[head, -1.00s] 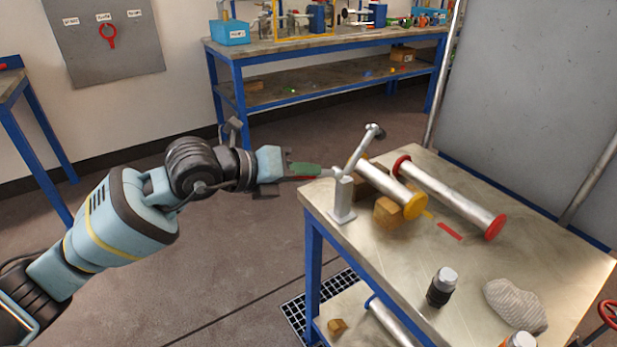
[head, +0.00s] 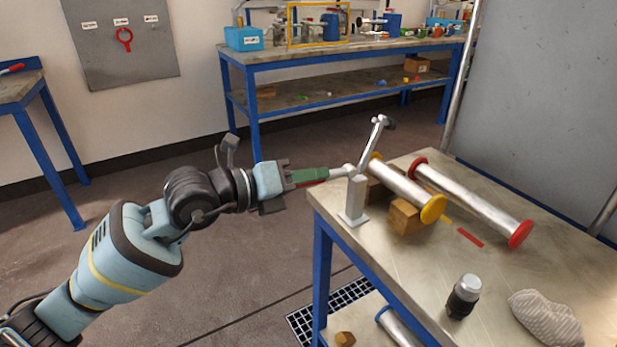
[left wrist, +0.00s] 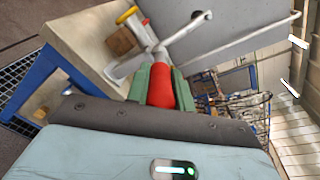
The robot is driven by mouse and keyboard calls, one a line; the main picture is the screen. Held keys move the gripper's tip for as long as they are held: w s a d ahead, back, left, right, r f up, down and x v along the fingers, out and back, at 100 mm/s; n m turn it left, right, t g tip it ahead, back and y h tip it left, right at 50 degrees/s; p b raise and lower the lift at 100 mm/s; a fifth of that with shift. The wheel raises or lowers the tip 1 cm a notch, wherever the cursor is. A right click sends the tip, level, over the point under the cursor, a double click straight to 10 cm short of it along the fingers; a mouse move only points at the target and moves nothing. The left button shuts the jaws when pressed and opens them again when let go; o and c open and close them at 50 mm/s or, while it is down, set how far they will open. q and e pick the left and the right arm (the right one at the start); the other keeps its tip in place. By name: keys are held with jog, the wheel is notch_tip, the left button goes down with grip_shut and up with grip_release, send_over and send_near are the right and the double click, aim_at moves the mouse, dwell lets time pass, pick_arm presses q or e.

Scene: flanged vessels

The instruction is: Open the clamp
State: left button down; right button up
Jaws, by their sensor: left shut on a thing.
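The clamp (head: 356,198) is a grey metal post with a flat foot at the near left corner of the workbench. A bright arm (head: 371,145) rises from its pivot, tilted up and right to a dark tip. Its red handle points left, nearly level. My left gripper (head: 311,175) is shut on the handle, with the green fingers beside it. In the left wrist view the red handle (left wrist: 160,88) lies between the two green fingers, and the clamp arm (left wrist: 186,31) stretches up and right. My right gripper is not in view.
On the workbench (head: 395,265) lie a pipe with yellow flanges (head: 403,184) on wooden blocks, touching or near the clamp, and a pipe with red flanges (head: 470,198). A dark bottle (head: 463,296) and a grey glove (head: 545,318) are at the front. Floor under my left arm is clear.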

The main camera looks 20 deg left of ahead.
pick_arm(q)
jog(key=c, duration=1.2)
grip_release()
jog(key=shift+f, duration=0.1)
jog(key=v, duration=0.7)
jog(key=shift+s+a, duration=0.2)
jog(key=shift+s, duration=0.1)
